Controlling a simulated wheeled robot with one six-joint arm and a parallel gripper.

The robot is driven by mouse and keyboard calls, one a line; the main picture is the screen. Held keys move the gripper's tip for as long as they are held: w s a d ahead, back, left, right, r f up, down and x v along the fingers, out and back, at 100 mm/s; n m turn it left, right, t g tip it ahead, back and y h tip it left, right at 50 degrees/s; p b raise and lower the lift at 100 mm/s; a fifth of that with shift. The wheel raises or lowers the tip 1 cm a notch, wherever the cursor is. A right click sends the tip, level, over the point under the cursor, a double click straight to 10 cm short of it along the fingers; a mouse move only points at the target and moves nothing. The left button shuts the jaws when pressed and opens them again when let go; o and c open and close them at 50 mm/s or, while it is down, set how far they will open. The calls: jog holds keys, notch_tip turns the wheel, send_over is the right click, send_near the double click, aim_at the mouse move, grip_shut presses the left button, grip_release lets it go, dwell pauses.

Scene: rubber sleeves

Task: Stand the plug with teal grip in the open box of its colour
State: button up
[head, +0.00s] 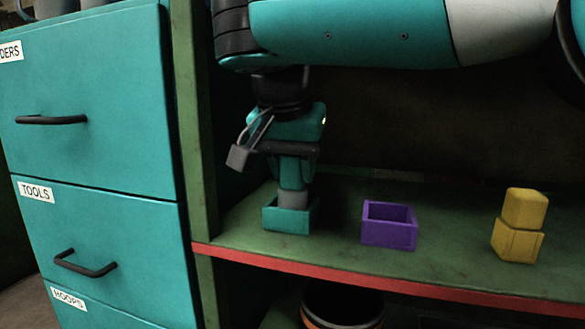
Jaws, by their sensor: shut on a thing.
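My gripper (292,163) points straight down over the shelf at the left and is shut on the plug with teal grip. The plug's grey lower part (292,199) shows below the jaws, upright. Its teal grip is largely hidden by the jaws and hard to tell from them. The open teal box (288,220) stands on the shelf directly under my gripper. The plug's lower end is inside the box's rim, hidden by the front wall, so I cannot tell whether it touches the floor of the box.
An open purple box (388,234) stands empty to the right. Farther right, a yellow block (525,207) stands in a yellow box (516,243). The green shelf (450,262) has a red front edge. A green post (195,120) and teal drawers (90,130) flank the left.

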jog(key=o, duration=1.1)
jog(key=shift+c, duration=0.2)
jog(key=shift+r+p, duration=0.35)
jog(key=shift+p, duration=0.1)
jog(key=p+v, duration=0.2)
jog(key=shift+s+r, duration=0.1)
jog(key=shift+r, duration=0.25)
jog(key=s+a+p, duration=0.1)
jog(key=s+a, duration=0.3)
jog(key=s, duration=0.7)
jog(key=shift+s, duration=0.25)
jog(key=shift+a+f, duration=0.1)
